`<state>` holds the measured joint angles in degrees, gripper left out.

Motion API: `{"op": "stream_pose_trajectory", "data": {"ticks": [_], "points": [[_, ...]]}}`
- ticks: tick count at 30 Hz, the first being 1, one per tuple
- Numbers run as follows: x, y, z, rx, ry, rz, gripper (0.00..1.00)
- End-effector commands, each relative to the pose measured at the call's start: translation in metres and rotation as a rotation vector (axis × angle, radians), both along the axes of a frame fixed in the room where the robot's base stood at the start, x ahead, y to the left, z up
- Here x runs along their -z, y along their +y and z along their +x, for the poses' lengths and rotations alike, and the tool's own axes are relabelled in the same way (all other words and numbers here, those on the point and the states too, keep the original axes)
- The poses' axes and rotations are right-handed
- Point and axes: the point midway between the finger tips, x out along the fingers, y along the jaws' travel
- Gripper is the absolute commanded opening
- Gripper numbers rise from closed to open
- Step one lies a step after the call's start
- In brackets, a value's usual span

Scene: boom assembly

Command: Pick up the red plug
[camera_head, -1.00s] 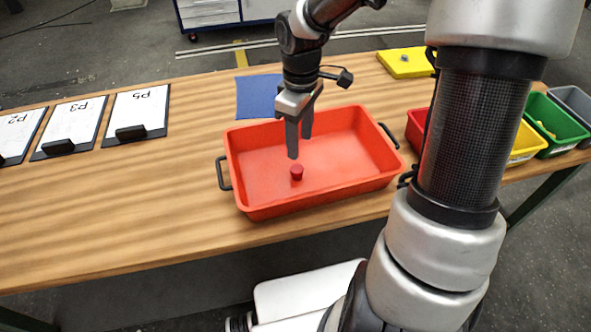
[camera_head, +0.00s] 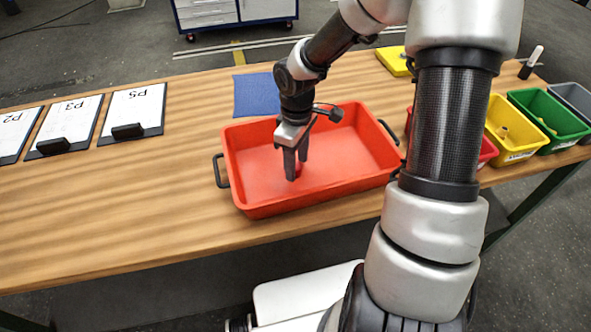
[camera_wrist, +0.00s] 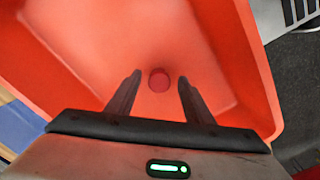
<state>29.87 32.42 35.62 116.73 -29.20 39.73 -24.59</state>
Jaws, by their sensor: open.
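The red plug (camera_wrist: 159,80) is a small round piece on the floor of the orange-red tray (camera_head: 350,195). In the wrist view it lies between the tips of my two open fingers, slightly ahead of them, with a gap on each side. My gripper (camera_head: 293,172) points down into the tray, and its fingers also show in the wrist view (camera_wrist: 158,86). In the head view the fingers hide most of the plug, and only a bit of red shows at their right side. Whether the fingertips reach down to the plug's height I cannot tell.
The tray walls surround the gripper, with black handles at both ends. A blue mat (camera_head: 256,95) lies behind it. Clipboards (camera_head: 133,110) lie at left. Yellow (camera_head: 513,128) and green (camera_head: 549,120) bins stand at right.

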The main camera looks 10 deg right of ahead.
Motion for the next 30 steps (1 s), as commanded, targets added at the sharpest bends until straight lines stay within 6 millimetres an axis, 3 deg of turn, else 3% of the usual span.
{"op": "stream_pose_trajectory", "data": {"ticks": [2,9,19,30], "points": [[0.000,0.000,0.000,0.000,0.000,0.000,0.44],[0.000,0.000,0.000,0.000,0.000,0.000,0.04],[-0.009,-0.001,0.001,0.001,-0.002,-0.002,0.04],[-0.079,-0.001,0.001,0.002,-0.004,-0.002,0.04]]}}
